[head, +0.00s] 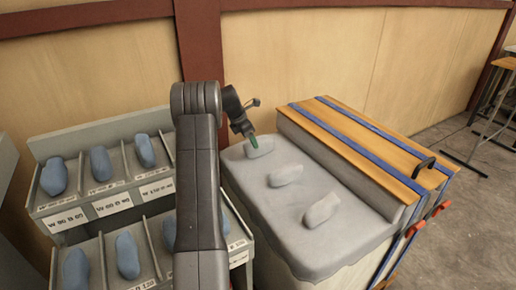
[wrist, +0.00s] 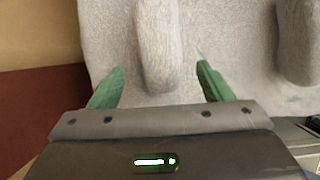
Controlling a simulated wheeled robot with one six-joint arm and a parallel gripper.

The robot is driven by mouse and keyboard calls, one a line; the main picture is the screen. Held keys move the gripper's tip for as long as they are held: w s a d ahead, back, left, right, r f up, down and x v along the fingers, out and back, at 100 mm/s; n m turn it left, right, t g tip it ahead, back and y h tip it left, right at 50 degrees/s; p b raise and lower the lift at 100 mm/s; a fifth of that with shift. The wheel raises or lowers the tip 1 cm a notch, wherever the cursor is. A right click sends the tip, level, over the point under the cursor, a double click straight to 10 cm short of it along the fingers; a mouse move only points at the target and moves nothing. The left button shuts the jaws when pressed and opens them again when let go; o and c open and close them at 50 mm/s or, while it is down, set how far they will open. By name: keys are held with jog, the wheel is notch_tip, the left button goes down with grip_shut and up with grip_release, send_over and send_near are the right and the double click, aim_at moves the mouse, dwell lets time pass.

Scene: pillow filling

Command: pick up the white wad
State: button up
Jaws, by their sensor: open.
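Three whitish wads lie in a row on a grey padded surface (head: 265,215): a far one (head: 262,148), a middle one (head: 285,176) and a near one (head: 322,208). My gripper (head: 254,141), with green fingers, is at the far wad. In the wrist view, my open fingers (wrist: 161,68) stand on either side of the near end of a long pale wad (wrist: 157,40), with a gap on each side. A second wad (wrist: 298,45) shows at the right edge. I cannot tell the height of my fingertips above the surface.
A grey rack (head: 100,150) with blue wads in labelled compartments stands left of my arm. A wooden board (head: 350,135) with blue straps and a black handle (head: 423,167) borders the padded surface on the right. A wall (head: 300,60) is behind.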

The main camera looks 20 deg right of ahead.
jog(key=shift+x, duration=3.05)
jog(key=shift+d+r, duration=0.1)
jog(key=shift+d, duration=0.05)
jog(key=c, duration=1.1)
